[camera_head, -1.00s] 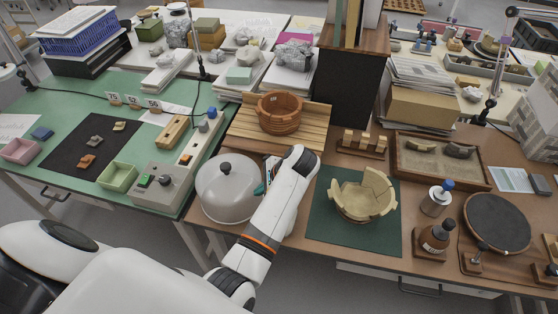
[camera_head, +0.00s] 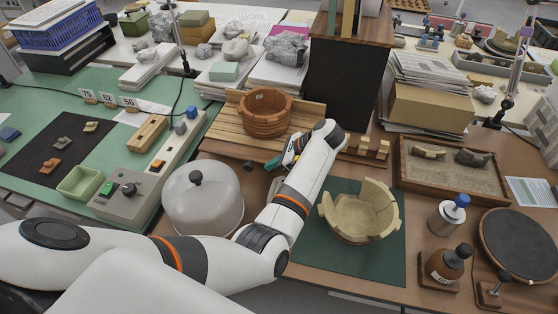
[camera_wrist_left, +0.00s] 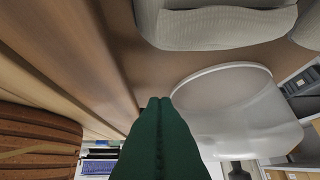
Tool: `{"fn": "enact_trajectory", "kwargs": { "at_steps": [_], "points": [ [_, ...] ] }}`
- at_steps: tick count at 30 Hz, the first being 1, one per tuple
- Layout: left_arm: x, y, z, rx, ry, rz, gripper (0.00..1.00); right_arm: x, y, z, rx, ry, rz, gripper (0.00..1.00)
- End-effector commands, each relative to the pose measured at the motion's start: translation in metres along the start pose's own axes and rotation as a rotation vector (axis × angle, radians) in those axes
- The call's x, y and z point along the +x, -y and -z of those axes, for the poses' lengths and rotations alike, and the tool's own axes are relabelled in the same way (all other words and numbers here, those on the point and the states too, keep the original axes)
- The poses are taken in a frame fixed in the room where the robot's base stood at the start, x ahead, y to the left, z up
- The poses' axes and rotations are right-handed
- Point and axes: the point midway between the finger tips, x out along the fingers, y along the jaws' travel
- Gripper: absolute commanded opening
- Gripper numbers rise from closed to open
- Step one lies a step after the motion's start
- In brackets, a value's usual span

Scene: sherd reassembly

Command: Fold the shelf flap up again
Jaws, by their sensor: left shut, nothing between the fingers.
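The slatted wooden shelf (camera_head: 222,125) stands at the middle back of the table, with a reddish-brown banded pot (camera_head: 266,113) on it. I cannot clearly tell a separate flap or its angle; my left arm hides part of the shelf's front right. My left gripper (camera_head: 278,160), with teal fingers, is at the shelf's front edge, right of the clear dome. In the left wrist view its green fingers (camera_wrist_left: 160,104) are shut and empty, with brown wood beside them and the pot (camera_wrist_left: 38,142) at lower left. I cannot tell whether they touch the wood. My right gripper is out of view.
The clear dome (camera_head: 203,200) stands close left of my gripper. A cream bowl of sherds (camera_head: 360,217) stands on a green mat (camera_head: 335,262) to the right. A grey control box (camera_head: 135,195) is left. A brown bottle (camera_head: 447,263) stands at front right.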

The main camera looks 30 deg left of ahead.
Motion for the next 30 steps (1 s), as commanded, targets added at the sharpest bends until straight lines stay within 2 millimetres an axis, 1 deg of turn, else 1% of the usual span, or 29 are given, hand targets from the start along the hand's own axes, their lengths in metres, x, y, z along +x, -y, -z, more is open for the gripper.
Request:
{"fn": "enact_trajectory", "kwargs": {
  "at_steps": [1,4,6,10,14,25,30],
  "points": [
    [0.011,0.001,0.000,0.001,-0.001,0.002,0.00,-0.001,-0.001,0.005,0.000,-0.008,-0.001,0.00],
    [0.029,0.001,0.000,-0.001,-0.001,0.002,0.00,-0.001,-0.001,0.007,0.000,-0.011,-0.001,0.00],
    [0.039,0.001,0.000,-0.001,-0.001,0.001,0.00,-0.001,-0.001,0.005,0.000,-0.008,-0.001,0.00],
    [0.053,0.001,0.000,-0.001,0.000,0.001,0.00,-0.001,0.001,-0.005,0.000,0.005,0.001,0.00],
    [0.060,0.000,0.000,-0.002,0.000,0.000,0.00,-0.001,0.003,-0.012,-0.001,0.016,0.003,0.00],
    [0.060,0.000,0.001,-0.002,0.001,-0.001,0.00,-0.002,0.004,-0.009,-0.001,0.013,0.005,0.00],
    [0.064,-0.002,0.010,-0.002,0.000,0.000,0.00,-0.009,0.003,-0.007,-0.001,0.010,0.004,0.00]
  ]
}}
